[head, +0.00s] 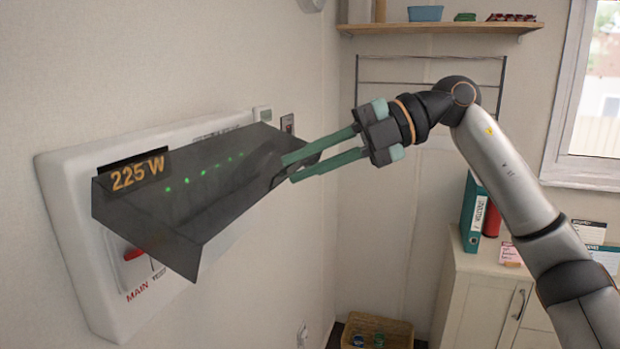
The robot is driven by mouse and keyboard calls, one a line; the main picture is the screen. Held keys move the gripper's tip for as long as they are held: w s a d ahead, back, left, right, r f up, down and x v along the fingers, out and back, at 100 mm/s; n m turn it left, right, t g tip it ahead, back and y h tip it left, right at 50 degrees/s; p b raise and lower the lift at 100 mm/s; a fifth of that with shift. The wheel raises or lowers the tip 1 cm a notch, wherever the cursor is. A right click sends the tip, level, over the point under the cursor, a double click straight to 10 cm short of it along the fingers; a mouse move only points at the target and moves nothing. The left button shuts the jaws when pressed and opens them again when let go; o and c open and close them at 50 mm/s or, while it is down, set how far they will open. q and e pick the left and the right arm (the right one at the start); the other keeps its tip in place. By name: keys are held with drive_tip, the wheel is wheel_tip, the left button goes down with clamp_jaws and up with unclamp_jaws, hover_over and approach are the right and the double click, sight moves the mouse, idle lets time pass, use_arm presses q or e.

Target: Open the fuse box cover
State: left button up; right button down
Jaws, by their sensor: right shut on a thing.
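The fuse box (72,215) is a white panel on the left wall. Its dark, see-through cover (190,215) is swung partly up and juts out from the panel. A "225 W" readout and a row of green lights show at and through it. A red switch (134,254) marked MAIN shows below the cover's left end. My right gripper (285,169) has its long green fingers shut on the right end of the cover. The exact contact is partly hidden by the dark cover. My left gripper is not in view.
A wooden shelf (440,28) with small items is high on the back wall, above a wire rack (430,84). A cabinet (485,300) with binders stands at the right. A wicker basket (376,328) sits low.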

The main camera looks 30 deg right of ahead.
drive_tip(key=shift+w+a+r+g+h, duration=0.15)
drive_tip(key=shift+w+a+r, duration=0.05)
drive_tip(key=shift+r, duration=0.4)
drive_tip(key=shift+w+a+r+g+h, duration=0.1)
drive_tip(key=shift+w+a+r+h, duration=0.1)
drive_tip(key=shift+r, duration=0.4)
drive_tip(key=shift+w+a+r+g+h, duration=0.15)
drive_tip(key=shift+a+r, duration=0.05)
drive_tip(key=shift+r, duration=0.4)
drive_tip(key=shift+m, duration=0.3)
drive_tip(key=c, duration=1)
unclamp_jaws()
drive_tip(key=shift+w+a, duration=0.1)
drive_tip(key=shift+c, duration=0.2)
